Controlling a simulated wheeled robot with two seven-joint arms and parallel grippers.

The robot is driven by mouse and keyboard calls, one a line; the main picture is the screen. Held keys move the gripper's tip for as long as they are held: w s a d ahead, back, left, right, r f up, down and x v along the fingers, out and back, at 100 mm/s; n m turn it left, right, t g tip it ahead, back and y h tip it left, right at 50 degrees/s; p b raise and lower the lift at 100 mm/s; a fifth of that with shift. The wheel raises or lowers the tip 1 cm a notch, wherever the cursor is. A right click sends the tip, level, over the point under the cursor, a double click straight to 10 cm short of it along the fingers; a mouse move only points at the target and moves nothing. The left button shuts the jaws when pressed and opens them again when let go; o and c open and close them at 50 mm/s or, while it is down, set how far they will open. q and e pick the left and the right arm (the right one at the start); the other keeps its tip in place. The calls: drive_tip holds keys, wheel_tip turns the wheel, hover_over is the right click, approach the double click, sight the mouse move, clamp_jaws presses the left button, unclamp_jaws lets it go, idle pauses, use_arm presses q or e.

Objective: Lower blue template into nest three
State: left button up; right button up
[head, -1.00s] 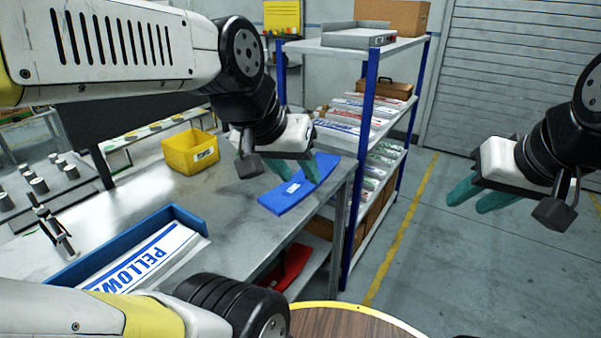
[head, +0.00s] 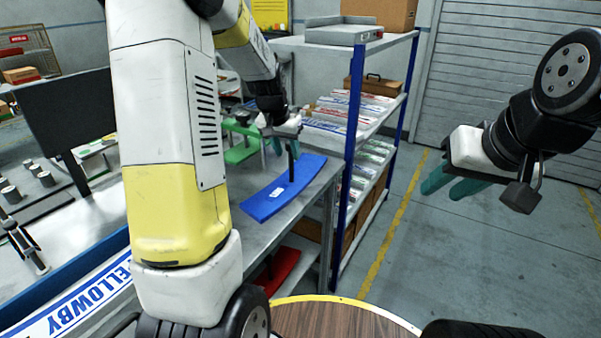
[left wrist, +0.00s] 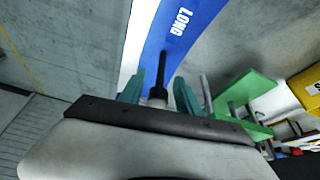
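The blue template (head: 265,200) is a long curved plate lying on the right end of the metal bench, with a black upright handle (head: 292,160) and a small white label. In the left wrist view, the blue template (left wrist: 195,15) reads "LONG". My left gripper (head: 286,146) is low over it, pointing down. Its teal fingers (left wrist: 159,92) stand apart on either side of the black handle, with gaps showing. My right gripper (head: 455,188) hangs over the floor at right, fingers apart and empty. I cannot make out nest three.
A green piece (head: 240,150) with posts lies behind the template. A yellow bin (left wrist: 308,90) shows beside it in the wrist view. A blue-posted shelf (head: 353,150) stands right of the bench. A red piece (head: 277,270) lies below.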

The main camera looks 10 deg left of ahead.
sight(290, 160)
use_arm(q)
drive_tip(key=x, duration=0.8)
drive_tip(key=shift+w+a+r, duration=0.1)
drive_tip(key=shift+w, duration=0.1)
drive_tip(key=shift+c, duration=0.4)
clamp_jaws()
drive_tip(key=shift+r, duration=0.1)
idle(0.6)
